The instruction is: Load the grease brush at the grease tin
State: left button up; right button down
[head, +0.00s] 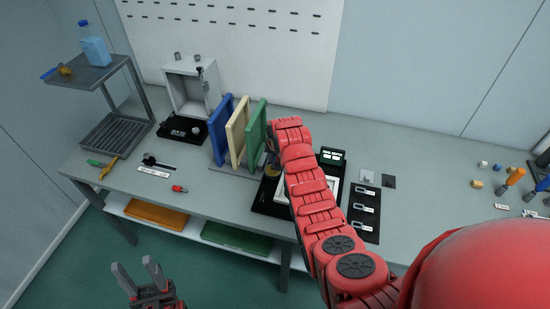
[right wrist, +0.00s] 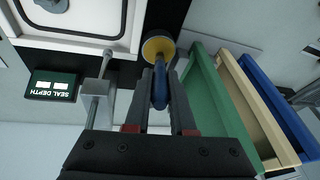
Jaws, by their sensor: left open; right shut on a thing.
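My right gripper (right wrist: 160,78) is shut on a blue handle (right wrist: 160,90), which looks like the grease brush's. The handle's far end overlaps a small round tin (right wrist: 158,46) with a yellow top, apparently the grease tin. I cannot tell whether the bristles touch the grease. The tin also shows in the head view (head: 271,171), at the left edge of a black base, beside my right arm. That arm hides most of the right gripper there. My left gripper (head: 139,276) is open and empty, low in front of the bench.
Green (head: 256,131), cream (head: 237,133) and blue (head: 221,128) panels stand in a rack left of the tin. A seal depth display (right wrist: 52,84) and a metal rod fixture (right wrist: 97,92) are close to the right gripper. The bench front at left holds loose tools.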

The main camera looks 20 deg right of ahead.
jog(key=shift+f, duration=0.4)
jog(key=shift+s+f+b, duration=0.1)
jog(key=shift+b, duration=0.45)
dwell(1.3)
notch_tip(320, 180, up, 2)
jog(key=shift+r, duration=0.1)
jog(key=shift+r+p, duration=0.3)
jog(key=shift+r, duration=2.2)
